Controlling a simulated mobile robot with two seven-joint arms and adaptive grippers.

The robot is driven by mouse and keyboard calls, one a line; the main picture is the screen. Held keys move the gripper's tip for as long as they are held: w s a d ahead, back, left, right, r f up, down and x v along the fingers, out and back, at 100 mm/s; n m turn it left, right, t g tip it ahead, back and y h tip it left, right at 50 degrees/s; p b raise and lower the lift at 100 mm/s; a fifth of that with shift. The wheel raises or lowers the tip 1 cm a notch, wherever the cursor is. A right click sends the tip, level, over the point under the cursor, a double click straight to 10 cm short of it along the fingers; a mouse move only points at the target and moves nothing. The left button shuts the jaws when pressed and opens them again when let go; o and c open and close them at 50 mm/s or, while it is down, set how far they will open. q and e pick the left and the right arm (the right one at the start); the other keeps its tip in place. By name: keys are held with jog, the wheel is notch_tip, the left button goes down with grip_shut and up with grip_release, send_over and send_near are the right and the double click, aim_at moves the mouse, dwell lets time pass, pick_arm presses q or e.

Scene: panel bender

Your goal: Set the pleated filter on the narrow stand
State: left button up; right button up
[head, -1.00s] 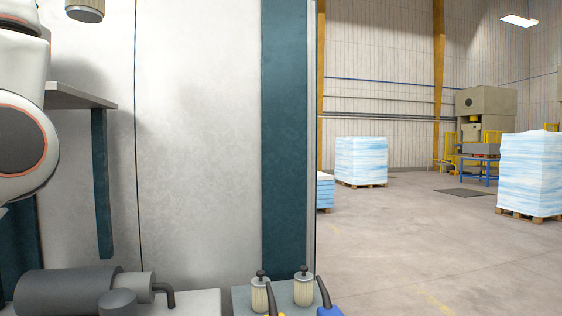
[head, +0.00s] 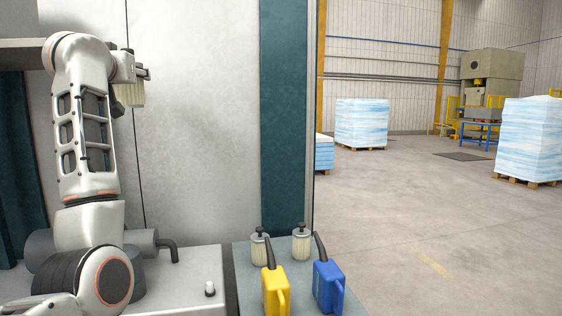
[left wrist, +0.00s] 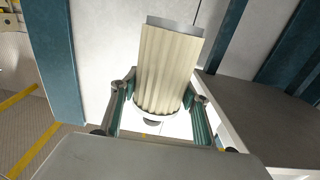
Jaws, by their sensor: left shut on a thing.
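My left gripper (head: 142,74) is shut on a cream pleated filter (head: 130,94) and holds it in the air in front of the pale cabinet wall. In the left wrist view the filter (left wrist: 168,62) shows its vertical pleats between the green-sided fingers (left wrist: 160,100). A narrow grey-green stand (head: 246,290) is lower, to the right of the gripper and apart from the filter. My right gripper is not in view.
Open floor (head: 430,220) lies right.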

pick_arm(q)
jog(key=d+f, duration=0.2)
jog(key=f, duration=1.4)
jog(key=d+f, duration=0.2)
jog(key=f, duration=1.4)
jog(key=s+d+f+m+h, duration=0.15)
jog(key=s+f, duration=0.25)
jog(key=f, duration=0.4)
jog(key=s+d+f+h, duration=0.1)
jog(key=s+d+f, duration=0.1)
jog(key=s+f, duration=0.4)
jog(key=s+d+f, duration=0.2)
jog(key=s+f, duration=0.1)
jog(key=s, duration=0.4)
jog(key=s+d+f+h, duration=0.1)
jog(key=s+d+f, duration=0.1)
jog(key=s+f, duration=0.2)
jog(key=s+d+f, duration=0.1)
jog(key=s+f, duration=0.3)
jog(key=s, duration=0.7)
jog(key=shift+d+m, duration=0.4)
jog(key=shift+m, duration=0.05)
jog(key=shift+w+f, duration=0.1)
